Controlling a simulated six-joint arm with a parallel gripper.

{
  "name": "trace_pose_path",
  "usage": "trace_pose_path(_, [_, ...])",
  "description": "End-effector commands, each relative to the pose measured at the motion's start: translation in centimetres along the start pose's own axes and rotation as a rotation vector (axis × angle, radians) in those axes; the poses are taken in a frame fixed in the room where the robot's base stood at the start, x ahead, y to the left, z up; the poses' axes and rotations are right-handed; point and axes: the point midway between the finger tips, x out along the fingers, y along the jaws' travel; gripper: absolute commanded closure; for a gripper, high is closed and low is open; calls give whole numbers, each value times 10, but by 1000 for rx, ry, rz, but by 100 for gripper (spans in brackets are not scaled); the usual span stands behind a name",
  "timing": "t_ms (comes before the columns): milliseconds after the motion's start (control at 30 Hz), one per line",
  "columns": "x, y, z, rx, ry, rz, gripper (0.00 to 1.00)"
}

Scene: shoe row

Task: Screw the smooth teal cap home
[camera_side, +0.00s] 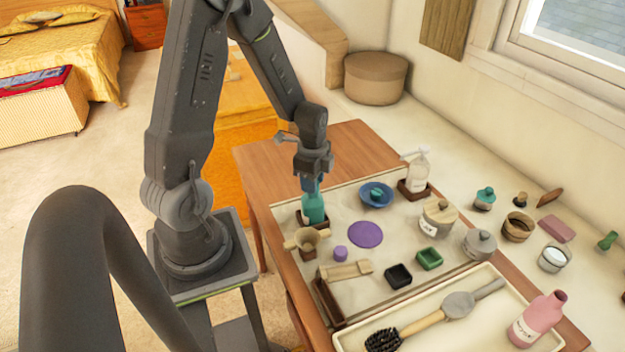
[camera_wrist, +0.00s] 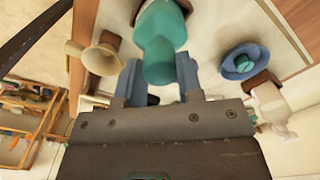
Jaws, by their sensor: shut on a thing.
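A teal bottle (camera_side: 313,208) stands upright in a dark brown holder on the pale mat, near its left corner. My gripper (camera_side: 311,184) points down right over the bottle's top. In the wrist view, my gripper (camera_wrist: 158,76) has its two blue-grey fingers on either side of a smooth, rounded teal cap (camera_wrist: 159,64), shut on it. The bottle's teal body (camera_wrist: 165,25) lies beyond the cap, in line with it. The fingers hide the joint, so I cannot tell how far the cap sits on the neck. Another teal piece (camera_side: 376,193) lies in a blue dish (camera_side: 364,200).
A beige funnel-like cup (camera_side: 307,240) stands close beside the bottle. A tray (camera_side: 480,305) with brushes lies at the front.

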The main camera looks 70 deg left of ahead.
Motion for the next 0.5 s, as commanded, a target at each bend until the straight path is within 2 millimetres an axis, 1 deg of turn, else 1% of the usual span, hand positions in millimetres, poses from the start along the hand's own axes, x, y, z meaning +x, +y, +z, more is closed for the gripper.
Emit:
trace_pose_path(133, [0,0,0,24,0,0,93])
trace_pose_path(333, [0,0,0,231,0,0,94])
trace_pose_path(400, [0,0,0,280,0,0,94])
trace_pose_path(500, [0,0,0,305,0,0,94])
